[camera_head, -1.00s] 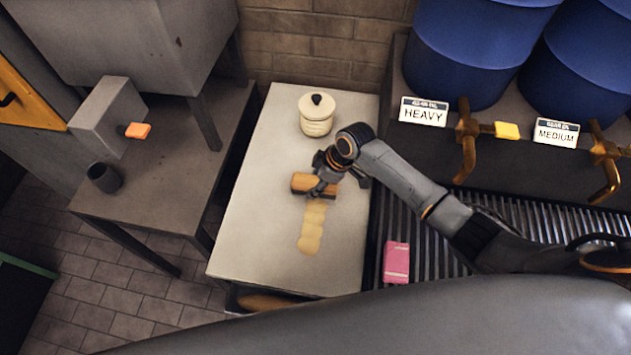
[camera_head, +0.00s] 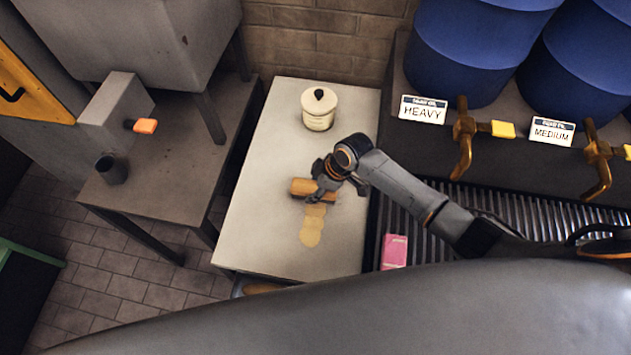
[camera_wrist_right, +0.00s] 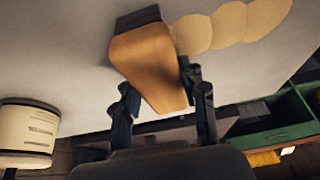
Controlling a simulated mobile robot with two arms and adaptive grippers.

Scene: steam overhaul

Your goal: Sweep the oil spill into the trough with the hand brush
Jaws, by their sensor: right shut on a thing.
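My right gripper (camera_head: 322,183) is shut on the wooden block of the hand brush (camera_head: 304,187), over the middle of the pale tabletop. The right wrist view shows the brush (camera_wrist_right: 147,62) between the two fingers (camera_wrist_right: 160,95), with its dark bristle edge at the tabletop. The oil spill (camera_head: 312,228) is a yellowish streak running from the brush toward the table's near edge. It also shows in the right wrist view (camera_wrist_right: 235,24), beside the brush. The trough with its ribbed grate (camera_head: 520,215) lies along the right of the table. My left gripper is not in view.
A cream lidded jar (camera_head: 319,110) stands at the table's far end. A pink box (camera_head: 394,251) lies on the grate. Blue drums with brass taps (camera_head: 463,140) stand at the right. The tabletop left of the brush (camera_head: 262,170) is clear.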

